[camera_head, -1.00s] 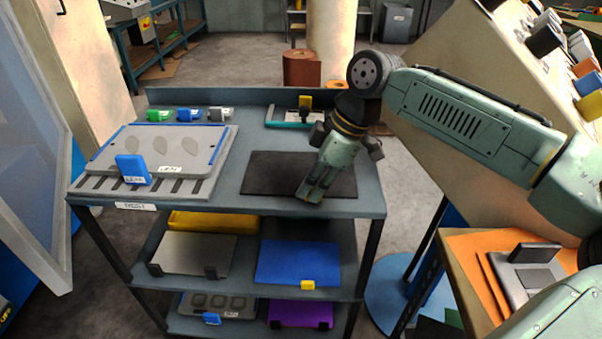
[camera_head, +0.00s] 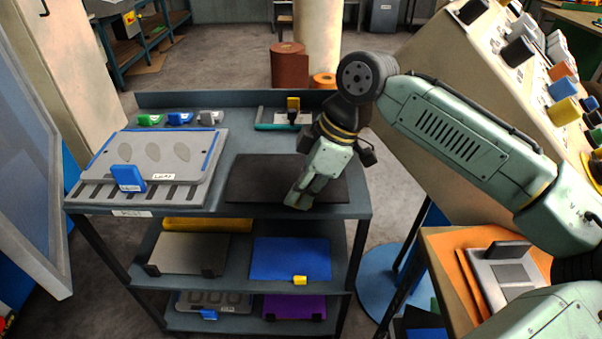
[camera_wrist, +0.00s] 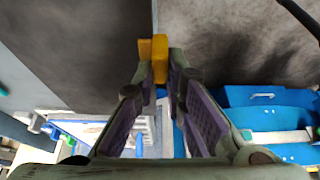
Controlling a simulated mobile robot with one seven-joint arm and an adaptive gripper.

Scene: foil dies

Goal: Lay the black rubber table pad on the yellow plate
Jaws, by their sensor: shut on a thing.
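The black rubber table pad (camera_head: 255,180) is level over the right part of the cart's top shelf; I cannot tell whether a small gap lies under it. My gripper (camera_head: 297,203) points down at the pad's front edge. In the wrist view, my gripper (camera_wrist: 160,82) is shut on a yellow tab (camera_wrist: 153,52) at the edge of the dark pad (camera_wrist: 75,50). The yellow plate (camera_head: 208,225) shows as a strip at the back left of the middle shelf, partly hidden by the top shelf and a grey plate.
A grey plate (camera_head: 190,255) and a blue plate (camera_head: 290,258) with a yellow tab lie on the middle shelf. A purple plate (camera_head: 295,308) is below. A grey die board (camera_head: 150,165) fills the top shelf's left. A sloped console (camera_head: 450,100) stands right.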

